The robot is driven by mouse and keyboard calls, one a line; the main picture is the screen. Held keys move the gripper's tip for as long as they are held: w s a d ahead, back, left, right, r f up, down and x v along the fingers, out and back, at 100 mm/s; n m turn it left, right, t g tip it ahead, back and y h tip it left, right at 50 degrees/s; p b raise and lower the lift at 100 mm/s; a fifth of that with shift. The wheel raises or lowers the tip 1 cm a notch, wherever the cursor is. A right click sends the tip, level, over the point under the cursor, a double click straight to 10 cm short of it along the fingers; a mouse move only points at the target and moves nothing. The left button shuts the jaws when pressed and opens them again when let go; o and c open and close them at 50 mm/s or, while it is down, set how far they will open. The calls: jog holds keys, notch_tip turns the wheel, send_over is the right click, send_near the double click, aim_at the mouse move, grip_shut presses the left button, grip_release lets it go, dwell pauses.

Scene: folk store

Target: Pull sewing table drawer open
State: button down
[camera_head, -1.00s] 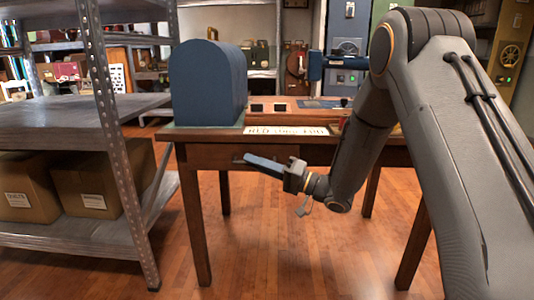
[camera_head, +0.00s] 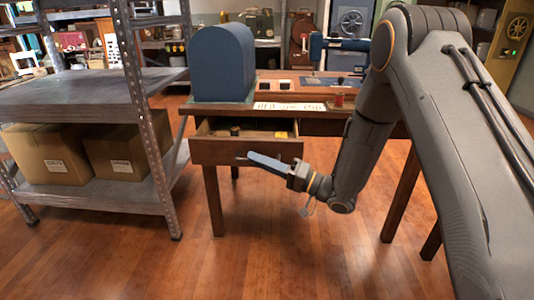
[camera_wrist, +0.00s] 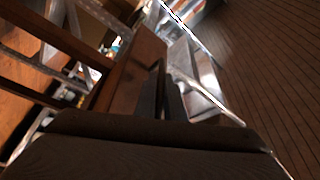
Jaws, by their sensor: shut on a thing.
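The wooden sewing table (camera_head: 290,123) stands in the middle of the head view. Its drawer (camera_head: 222,151) sticks out toward me on the left side, and I see into its open top. A few small items, one of them yellow (camera_head: 281,135), lie inside. My gripper (camera_head: 247,159) is at the lower middle of the drawer front, shut on the drawer handle, which the fingers mostly hide. In the wrist view the brown drawer front (camera_wrist: 138,72) is close beside the dark fingers (camera_wrist: 161,98).
A blue domed case (camera_head: 222,63) stands on the table's left end, beside a lettered sign (camera_head: 289,106) and a red spool (camera_head: 338,100). A metal shelf (camera_head: 95,91) with cardboard boxes (camera_head: 48,153) is close on the left. The wooden floor in front is clear.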

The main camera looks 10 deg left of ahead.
jog(key=shift+s, duration=0.1)
jog(key=c, duration=2.1)
grip_release()
jog(key=shift+p+v, duration=0.6)
jog(key=shift+v, duration=3.25)
jog(key=shift+f, duration=0.1)
